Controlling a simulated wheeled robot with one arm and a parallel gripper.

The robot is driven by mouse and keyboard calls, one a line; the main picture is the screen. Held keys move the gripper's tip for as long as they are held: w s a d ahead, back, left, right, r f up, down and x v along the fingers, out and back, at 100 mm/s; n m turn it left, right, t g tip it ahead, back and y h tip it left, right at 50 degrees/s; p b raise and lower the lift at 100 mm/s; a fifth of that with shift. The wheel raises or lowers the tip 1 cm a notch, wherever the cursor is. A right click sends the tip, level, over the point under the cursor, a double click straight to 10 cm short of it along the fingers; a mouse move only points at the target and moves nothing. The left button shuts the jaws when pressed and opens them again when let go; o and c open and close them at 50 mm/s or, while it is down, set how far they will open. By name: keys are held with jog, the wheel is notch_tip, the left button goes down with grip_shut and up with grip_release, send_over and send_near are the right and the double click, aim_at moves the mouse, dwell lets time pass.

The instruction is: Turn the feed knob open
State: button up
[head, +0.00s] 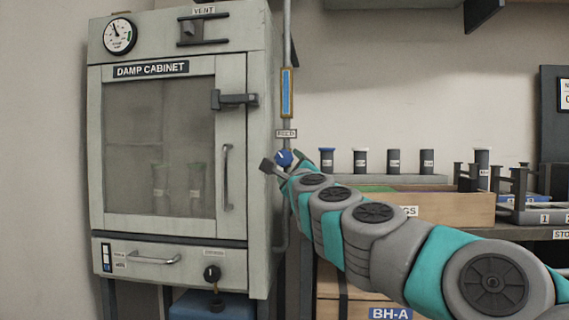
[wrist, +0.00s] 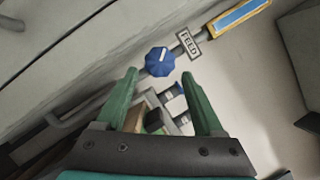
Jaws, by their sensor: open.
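The feed knob (head: 284,157) is blue and faceted with a white pointer line, set on a thin grey pipe below a small FEED label (head: 286,133). In the wrist view the knob (wrist: 160,61) is just beyond the fingertips, with its white line running up and slightly right, and the FEED label (wrist: 189,42) is to its upper right. My gripper (wrist: 166,74) has its two green fingers spread apart, nothing between them touching the knob. In the head view my gripper (head: 283,166) is at the knob, its fingers partly hidden by my arm.
The damp cabinet (head: 158,215) stands left of the pipe, with a latch (head: 234,100) and door handle (head: 227,178). A blue sight gauge (head: 287,93) is on the pipe above the label. A shelf with several dark cylinders and a wooden box (head: 455,206) lies right.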

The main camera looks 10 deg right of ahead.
aim_at(286, 159)
jog(key=shift+x, duration=3.2)
jog(key=c, duration=1.1)
jog(key=r+n+p, duration=0.1)
jog(key=p, duration=0.2)
jog(key=n+g+y+p, duration=0.1)
jog(key=n+p, duration=0.2)
jog(key=p, duration=0.1)
jog(key=shift+f+n+g+p, duration=0.35)
jog(key=shift+n+p, duration=0.25)
jog(key=shift+p, duration=0.1)
jog(key=shift+f, duration=0.1)
